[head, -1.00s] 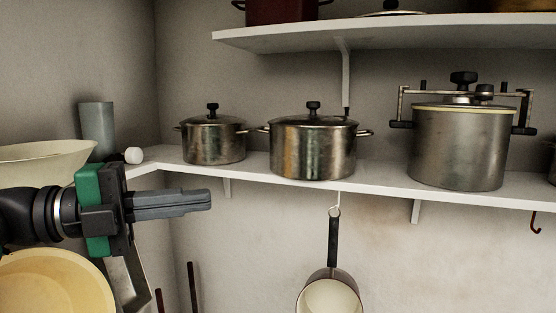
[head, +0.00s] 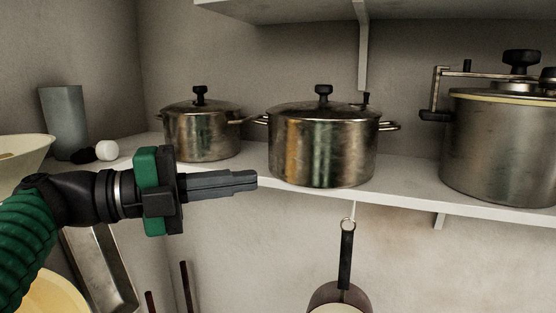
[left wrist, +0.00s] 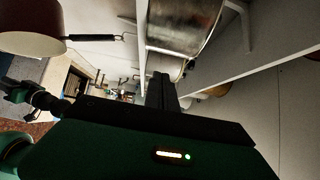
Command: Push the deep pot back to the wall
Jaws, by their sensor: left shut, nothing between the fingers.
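The deep pot, as I take it, is the lidded steel pot (head: 323,150) in the middle of the shelf, with a black knob and two side handles. It stands upright with its base close to the shelf's front edge, and bare wall shows behind it. Its steel side (left wrist: 185,25) also shows in the left wrist view. My left gripper (head: 254,181) is shut and empty, pointing right, just left of the pot's lower side. In the left wrist view its fingers (left wrist: 161,88) point toward the pot; I cannot tell whether they touch it.
A smaller lidded pot (head: 201,135) stands to the left and a large pressure cooker (head: 500,150) to the right on the white shelf (head: 415,180). An upper shelf (head: 280,12) hangs above. A pan (head: 340,295) hangs below. A grey cup (head: 63,122) stands at left.

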